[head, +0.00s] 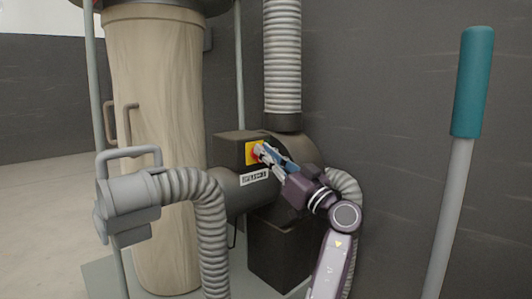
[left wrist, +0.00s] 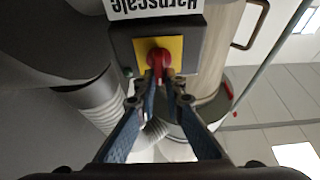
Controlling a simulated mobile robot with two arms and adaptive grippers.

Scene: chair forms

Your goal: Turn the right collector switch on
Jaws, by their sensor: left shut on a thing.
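The collector switch is a red rotary knob (left wrist: 158,60) on a yellow plate (left wrist: 176,48), fixed to a dark box (head: 228,150) on the dust collector's motor housing. In the head view the yellow plate (head: 250,153) shows, with the knob mostly behind the fingertips. My left gripper (head: 262,151) reaches in from the lower right. In the left wrist view its two blue fingers (left wrist: 160,82) close on the red knob. The knob's exact turn angle is hard to tell. My right gripper is in neither view.
A tan filter bag (head: 160,110) stands left of the box. A grey ribbed hose (head: 205,210) curves in front, and another ribbed duct (head: 283,65) rises above. A pole with a teal grip (head: 473,80) stands at the right. A dark wall is close behind.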

